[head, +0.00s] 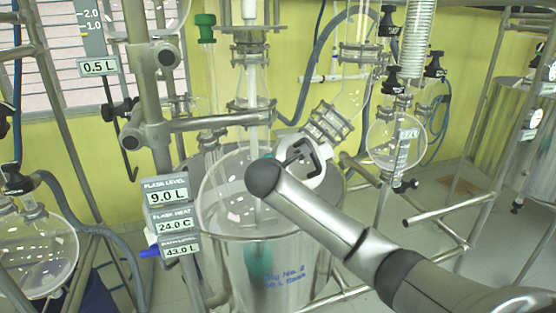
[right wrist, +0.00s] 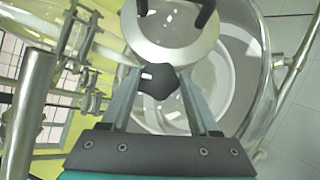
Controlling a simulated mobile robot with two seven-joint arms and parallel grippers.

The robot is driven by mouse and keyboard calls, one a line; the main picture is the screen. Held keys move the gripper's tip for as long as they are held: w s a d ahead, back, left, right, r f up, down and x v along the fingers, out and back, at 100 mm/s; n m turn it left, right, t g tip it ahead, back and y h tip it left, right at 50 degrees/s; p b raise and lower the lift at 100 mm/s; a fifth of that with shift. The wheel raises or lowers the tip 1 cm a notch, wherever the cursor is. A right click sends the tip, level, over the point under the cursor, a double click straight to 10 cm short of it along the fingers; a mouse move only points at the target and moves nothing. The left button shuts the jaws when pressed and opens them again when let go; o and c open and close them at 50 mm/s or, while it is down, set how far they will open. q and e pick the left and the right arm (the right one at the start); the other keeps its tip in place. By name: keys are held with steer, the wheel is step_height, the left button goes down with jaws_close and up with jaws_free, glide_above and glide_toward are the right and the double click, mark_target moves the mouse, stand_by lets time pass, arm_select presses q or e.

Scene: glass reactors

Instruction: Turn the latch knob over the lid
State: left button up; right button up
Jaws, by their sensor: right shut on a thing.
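The round pale lid (head: 313,174) with a black handle (head: 298,152) sits at the vessel in the middle of the head view, partly hidden by my right arm. In the right wrist view the lid (right wrist: 150,45) lies just beyond the fingers, with its black handle (right wrist: 200,14) at the top edge. The black latch knob (right wrist: 157,84) is at the lid's near edge. My right gripper (right wrist: 160,78) is shut on the latch knob, one finger on each side. In the head view my right wrist hides the fingers and the knob. My left gripper is not in view.
The large glass vessel (head: 225,190) stands in a metal bath (head: 285,280). Display signs (head: 170,192) and a metal clamp post (head: 145,90) are left of it. A round flask (head: 395,140) hangs at the right. Steel rails (head: 450,212) cross the lower right.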

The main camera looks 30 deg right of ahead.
steer(key=m+g, duration=0.2)
steer(key=m, duration=0.1)
steer(key=shift+w+a+r+m+g+y, duration=0.1)
steer(key=shift+w+m+g+y, duration=0.05)
steer(key=shift+m+g+y, duration=0.15)
steer(key=m+g+y, duration=0.1)
steer(key=m+g, duration=0.1)
steer(key=m, duration=0.1)
steer(key=shift+m, duration=0.4)
steer(key=shift+r, duration=0.1)
stand_by(0.6)
steer(key=o, duration=1.4)
